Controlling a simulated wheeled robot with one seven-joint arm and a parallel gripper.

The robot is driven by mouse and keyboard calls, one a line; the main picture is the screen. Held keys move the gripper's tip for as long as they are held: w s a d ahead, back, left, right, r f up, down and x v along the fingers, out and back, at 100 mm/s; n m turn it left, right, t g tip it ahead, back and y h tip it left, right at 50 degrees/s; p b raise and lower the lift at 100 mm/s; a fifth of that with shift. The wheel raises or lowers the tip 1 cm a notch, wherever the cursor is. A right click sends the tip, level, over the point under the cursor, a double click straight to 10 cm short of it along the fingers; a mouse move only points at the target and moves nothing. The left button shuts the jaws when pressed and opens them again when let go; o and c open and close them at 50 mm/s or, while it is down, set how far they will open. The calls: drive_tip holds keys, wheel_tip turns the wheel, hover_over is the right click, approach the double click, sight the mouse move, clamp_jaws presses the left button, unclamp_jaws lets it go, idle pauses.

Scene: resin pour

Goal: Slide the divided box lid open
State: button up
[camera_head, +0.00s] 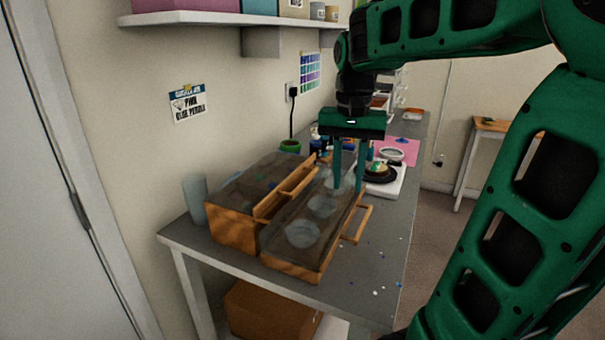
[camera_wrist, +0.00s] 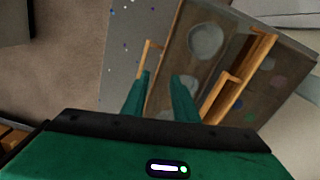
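Two low wooden boxes with smoky see-through tops stand side by side at the front of the grey table. The right one (camera_head: 290,271) shows several pale round shapes under its top and has a wooden handle (camera_head: 357,223) on its right side. The left, taller one (camera_head: 232,231) has a wooden handle (camera_head: 285,195) facing the right box; it also shows in the wrist view (camera_wrist: 224,97). I cannot tell for sure which is the divided box. My gripper (camera_head: 349,189) is open, pointing down over the far right part of the right box. Its fingers (camera_wrist: 162,80) hold nothing visible.
A pale blue cup (camera_head: 195,199) stands left of the boxes against the wall. A scale (camera_head: 393,187) with a dark round dish and a pink mat (camera_head: 407,148) lie farther back. Small coloured bits dot the table's front right. A shelf (camera_head: 215,19) hangs above.

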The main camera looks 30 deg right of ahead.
wheel_tip(320, 180, up, 7)
drive_tip(key=m, duration=0.2)
hover_over(305, 180)
wheel_tip(305, 180, down, 10)
drive_tip(key=shift+w+f, duration=0.1)
drive_tip(key=shift+f, duration=0.15)
clamp_jaws()
idle(1.1)
